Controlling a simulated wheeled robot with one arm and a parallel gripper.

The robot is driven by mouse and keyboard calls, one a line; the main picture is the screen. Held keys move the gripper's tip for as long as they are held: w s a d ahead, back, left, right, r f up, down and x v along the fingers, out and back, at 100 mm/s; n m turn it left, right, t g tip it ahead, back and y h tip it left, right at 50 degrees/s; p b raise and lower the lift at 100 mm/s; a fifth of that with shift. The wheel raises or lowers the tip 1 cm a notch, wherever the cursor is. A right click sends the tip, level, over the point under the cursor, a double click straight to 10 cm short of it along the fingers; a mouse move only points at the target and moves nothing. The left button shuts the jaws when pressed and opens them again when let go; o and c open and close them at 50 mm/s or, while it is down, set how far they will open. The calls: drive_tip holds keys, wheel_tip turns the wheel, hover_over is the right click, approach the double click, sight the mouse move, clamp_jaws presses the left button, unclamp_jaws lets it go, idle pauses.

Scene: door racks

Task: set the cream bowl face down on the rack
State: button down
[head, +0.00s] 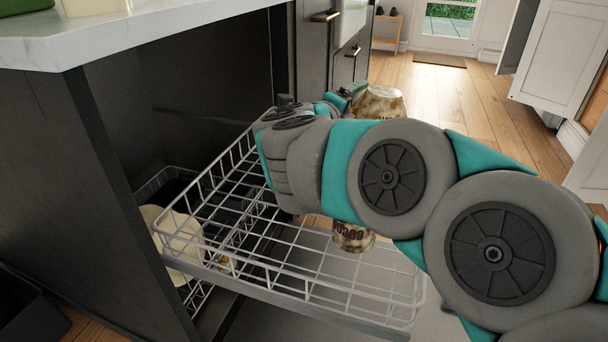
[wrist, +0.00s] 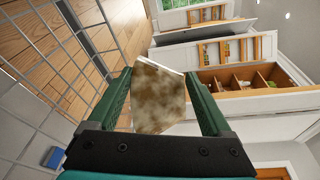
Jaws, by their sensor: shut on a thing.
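The cream bowl (head: 382,101), mottled with brown, is held by my gripper (head: 343,96) above the far right part of the pulled-out upper rack (head: 285,268). Its narrower end looks uppermost in the head view, and my arm hides its lower part. In the wrist view, my gripper (wrist: 160,95) is shut on the bowl (wrist: 158,98), with one green finger on each side. Bare white wires of the rack also show in the wrist view (wrist: 62,62).
A similar mottled vessel with dark lettering (head: 352,237) shows below my arm at the rack, partly hidden. Cream dishes (head: 172,238) stand in the lower rack at left. The upper rack's left and front wires are bare. A counter (head: 120,35) overhangs at upper left.

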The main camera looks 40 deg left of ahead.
drive_tip(key=w+r+p, duration=0.1)
drive_tip(key=p, duration=0.1)
drive_tip(key=shift+a+p, duration=0.15)
drive_tip(key=shift+p, duration=0.2)
drive_tip(key=shift+w+a+f+n+p, duration=0.1)
drive_tip(key=shift+w+f+n+p, duration=0.3)
drive_tip(key=shift+p, duration=0.6)
drive_tip(key=shift+w+f, duration=0.2)
wheel_tip(320, 180, down, 10)
drive_tip(key=shift+b, duration=0.45)
drive_tip(key=shift+f+b, duration=0.4)
drive_tip(key=shift+b, duration=0.05)
drive_tip(key=shift+f, duration=0.2)
